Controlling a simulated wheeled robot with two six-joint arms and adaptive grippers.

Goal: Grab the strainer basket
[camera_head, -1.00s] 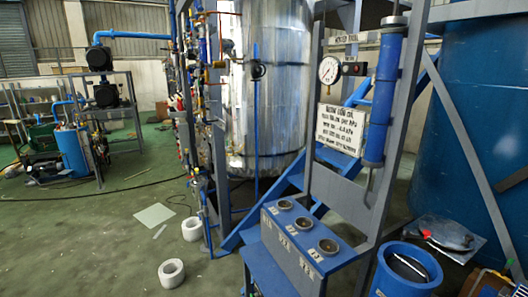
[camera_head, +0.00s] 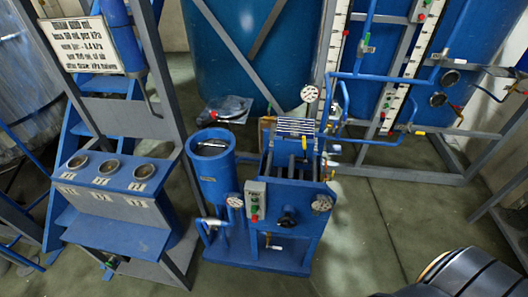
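No strainer basket can be clearly made out. A blue open-topped cylinder (camera_head: 208,172) stands upright in the middle left, and a dark bar with a pale part (camera_head: 214,145) shows inside its mouth. I cannot tell whether that is the basket or its handle; the inside below is hidden. Neither of my grippers is in view. A dark rounded part at the lower right looks like part of my arm, with no fingers showing.
A blue skid (camera_head: 285,205) with gauges, a small control box (camera_head: 255,200) and valves adjoins the cylinder's right. A blue stand (camera_head: 118,200) with three round cups is at left. A grey frame post separates them. Green floor (camera_head: 370,225) is clear to the right.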

